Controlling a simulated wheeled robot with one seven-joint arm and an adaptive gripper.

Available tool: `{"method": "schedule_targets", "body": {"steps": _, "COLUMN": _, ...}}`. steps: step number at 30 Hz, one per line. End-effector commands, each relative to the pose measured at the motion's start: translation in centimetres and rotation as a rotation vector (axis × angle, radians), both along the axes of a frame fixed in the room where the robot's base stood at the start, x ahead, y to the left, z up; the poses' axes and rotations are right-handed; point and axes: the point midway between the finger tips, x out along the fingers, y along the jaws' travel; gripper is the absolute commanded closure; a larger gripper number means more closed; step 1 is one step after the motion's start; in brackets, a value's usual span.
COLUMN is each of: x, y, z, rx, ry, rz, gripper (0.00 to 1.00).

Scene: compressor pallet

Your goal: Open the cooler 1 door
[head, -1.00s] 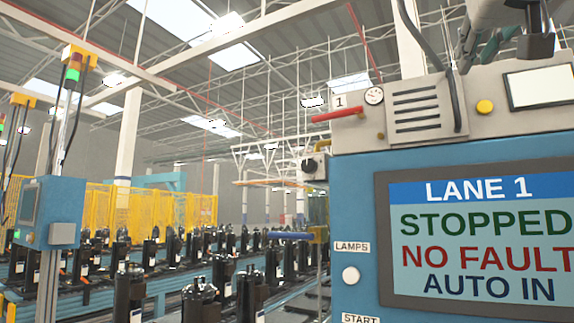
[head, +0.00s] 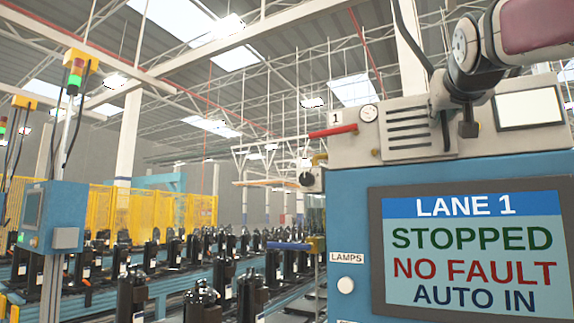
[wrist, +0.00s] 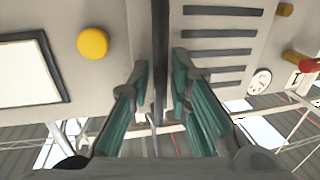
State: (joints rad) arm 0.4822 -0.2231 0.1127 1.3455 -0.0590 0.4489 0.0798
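The cooler 1 unit stands on the blue cabinet, with a "1" label beside it. Its pale louvred door (head: 408,130) looks shut, with dark horizontal slots; the door also shows in the wrist view (wrist: 222,45), where the picture is upside down. A dark vertical bar (wrist: 160,50) runs along the door's edge beside the slots. My gripper (wrist: 160,78) is open, with one green-padded finger on each side of the bar. I cannot tell whether either finger touches it. In the head view my wrist hides part of the bar and the unit.
A red lever (head: 333,131) and a round gauge (head: 368,114) sit left of the door. A yellow knob (wrist: 93,43) and a pale screen (head: 528,110) lie on its other side. The blue cabinet (head: 350,215) below carries the Lane 1 display (head: 472,250).

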Motion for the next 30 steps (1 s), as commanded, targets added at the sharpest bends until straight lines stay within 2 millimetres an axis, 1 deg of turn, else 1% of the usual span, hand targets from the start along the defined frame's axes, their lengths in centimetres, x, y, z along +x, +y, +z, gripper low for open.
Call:
{"method": "schedule_targets", "body": {"steps": 6, "x": 0.0, "y": 0.0, "z": 0.0, "rx": 0.0, "ry": 0.0, "rz": 0.0, "gripper": 0.82}}
{"method": "schedule_targets", "body": {"steps": 7, "x": 0.0, "y": 0.0, "z": 0.0, "rx": 0.0, "ry": 0.0, "rz": 0.0, "gripper": 0.84}}
{"method": "schedule_targets", "body": {"steps": 8, "x": 0.0, "y": 0.0, "z": 0.0, "rx": 0.0, "ry": 0.0, "rz": 0.0, "gripper": 0.91}}
{"method": "schedule_targets", "body": {"steps": 9, "x": 0.0, "y": 0.0, "z": 0.0, "rx": 0.0, "ry": 0.0, "rz": 0.0, "gripper": 1.0}}
{"method": "schedule_targets", "body": {"steps": 21, "x": 0.0, "y": 0.1, "z": 0.0, "rx": 0.0, "ry": -0.002, "rz": -0.01, "gripper": 1.0}}
{"method": "schedule_targets", "body": {"steps": 30, "x": -0.5, "y": 1.1, "z": -0.2, "rx": -0.004, "ry": -0.007, "rz": -0.103, "gripper": 1.0}}
